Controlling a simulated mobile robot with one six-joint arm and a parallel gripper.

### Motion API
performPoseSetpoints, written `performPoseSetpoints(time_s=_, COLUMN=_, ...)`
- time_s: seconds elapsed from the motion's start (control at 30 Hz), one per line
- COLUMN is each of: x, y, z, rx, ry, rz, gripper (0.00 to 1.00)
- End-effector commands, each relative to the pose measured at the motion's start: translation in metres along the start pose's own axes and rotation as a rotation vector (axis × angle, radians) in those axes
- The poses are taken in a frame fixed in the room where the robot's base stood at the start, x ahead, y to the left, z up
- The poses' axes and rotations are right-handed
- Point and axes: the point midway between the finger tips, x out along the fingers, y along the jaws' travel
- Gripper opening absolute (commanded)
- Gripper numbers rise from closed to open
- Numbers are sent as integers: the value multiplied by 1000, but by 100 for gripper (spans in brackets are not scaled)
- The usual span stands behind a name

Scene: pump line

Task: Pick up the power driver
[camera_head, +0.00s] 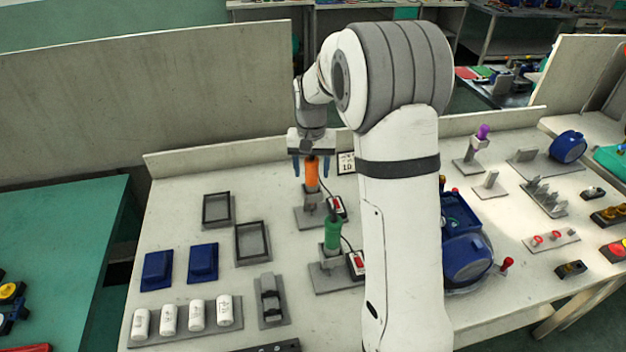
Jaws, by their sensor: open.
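An orange-handled driver-like tool (312,178) stands upright in a grey stand near the back of the bench. My gripper (311,166) points down over it, with its two blue fingers open, one at each side of the orange handle's top. Whether the fingers touch the handle cannot be told from this view. A similar green-handled tool (332,234) stands upright in another grey stand nearer the front. The pictures do not show which of these the task calls the power driver.
Red-buttoned boxes (338,207) with cables stand beside the tools. Empty black frames (253,242), blue blocks (203,262) and white cylinders (196,314) lie to the left. A blue pump-like unit (466,257) sits right of my arm. A low wall (215,160) edges the bench's back.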

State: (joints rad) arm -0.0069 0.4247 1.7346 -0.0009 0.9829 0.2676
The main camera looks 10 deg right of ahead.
Motion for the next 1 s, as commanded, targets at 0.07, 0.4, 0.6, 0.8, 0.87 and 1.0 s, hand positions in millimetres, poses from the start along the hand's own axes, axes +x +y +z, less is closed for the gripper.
performPoseSetpoints(time_s=0.07, x=2, y=0, z=0, rx=0, ry=0, rz=0, gripper=55)
performPoseSetpoints(time_s=0.4, x=2, y=1, z=0, rx=1, ry=1, rz=0, gripper=41)
performPoseSetpoints(time_s=0.6, x=2, y=1, z=0, rx=2, ry=1, rz=0, gripper=25)
performPoseSetpoints(time_s=0.8, x=2, y=1, z=0, rx=2, ry=1, rz=0, gripper=9)
performPoseSetpoints(time_s=0.87, x=2, y=1, z=0, rx=2, ry=1, rz=0, gripper=4)
performPoseSetpoints(time_s=1.0, x=1, y=1, z=0, rx=2, ry=2, rz=0, gripper=4)
